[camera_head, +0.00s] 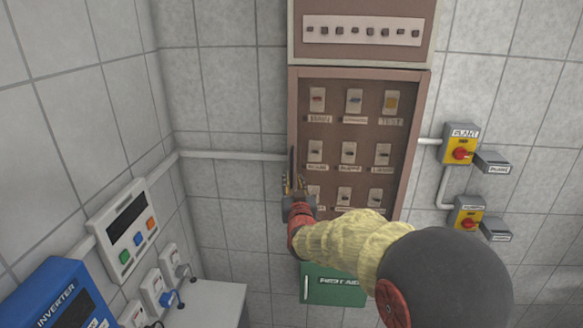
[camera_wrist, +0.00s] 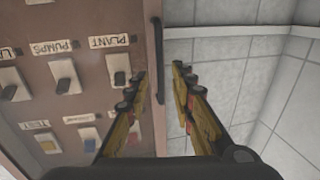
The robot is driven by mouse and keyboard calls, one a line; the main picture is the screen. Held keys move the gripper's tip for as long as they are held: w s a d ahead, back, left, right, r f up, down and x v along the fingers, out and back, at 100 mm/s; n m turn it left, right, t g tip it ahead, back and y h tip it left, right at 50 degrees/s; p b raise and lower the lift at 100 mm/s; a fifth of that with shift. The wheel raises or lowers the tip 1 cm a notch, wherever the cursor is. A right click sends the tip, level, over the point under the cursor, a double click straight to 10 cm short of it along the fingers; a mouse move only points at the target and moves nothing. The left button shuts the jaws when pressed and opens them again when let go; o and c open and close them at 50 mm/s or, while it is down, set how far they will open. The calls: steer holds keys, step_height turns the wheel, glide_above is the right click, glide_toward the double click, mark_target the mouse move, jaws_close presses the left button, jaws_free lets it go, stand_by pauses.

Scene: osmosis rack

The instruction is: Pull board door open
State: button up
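The board (camera_head: 347,128) is a brown cabinet on the back wall with rows of labelled switches on its front. Its door looks shut. A dark vertical bar handle (camera_wrist: 158,62) runs along the door's edge, and it also shows at the board's left edge in the head view (camera_head: 293,160). My gripper (camera_head: 294,182) is at the lower part of this edge. In the wrist view my gripper (camera_wrist: 159,72) is open, with the handle lying between its two fingers. Gaps show on both sides; I see no contact. My arm hides the board's lower right part.
A brown panel (camera_head: 362,32) with a row of small switches sits above the board. Yellow boxes with red knobs (camera_head: 460,144) are on the right. A green first-aid box (camera_head: 325,285) is below. A blue inverter (camera_head: 60,295) and white control box (camera_head: 125,226) are at left.

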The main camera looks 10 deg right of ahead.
mark_target(292, 172)
steer(key=w, duration=0.4)
steer(key=w+p, duration=0.1)
steer(key=w, duration=0.1)
steer(key=shift+w+d, duration=0.2)
steer(key=shift+d, duration=0.2)
steer(key=shift+c, duration=0.4)
jaws_close()
